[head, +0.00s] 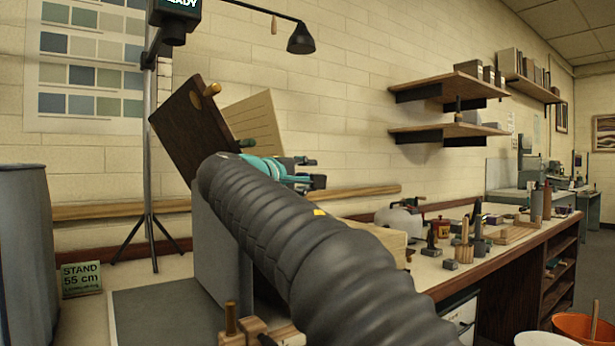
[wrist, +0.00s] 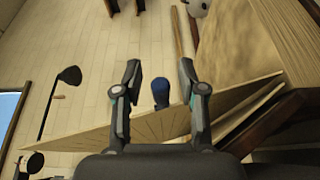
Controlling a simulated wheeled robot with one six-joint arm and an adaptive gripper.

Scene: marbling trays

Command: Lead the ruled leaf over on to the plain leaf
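The ruled leaf (head: 254,122) is a tan board with fine lines, tilted up behind a dark brown board (head: 187,128) in the head view. In the wrist view the ruled leaf (wrist: 95,141) spreads across below the fingers. The dark board has a wooden peg at its top edge; I cannot tell whether it is the plain leaf. My gripper (wrist: 160,76) is open in the wrist view. A blue knob-like piece (wrist: 160,93) stands between its fingers at the leaf's edge, with gaps on both sides. In the head view my arm partly hides my gripper (head: 312,172).
A grey block (head: 218,250) stands below the boards. A tripod stand (head: 150,215) is behind at the left, with a blue barrel (head: 25,250) farther left. Bottles and small tools crowd the bench to the right. A black lamp (head: 301,40) hangs above.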

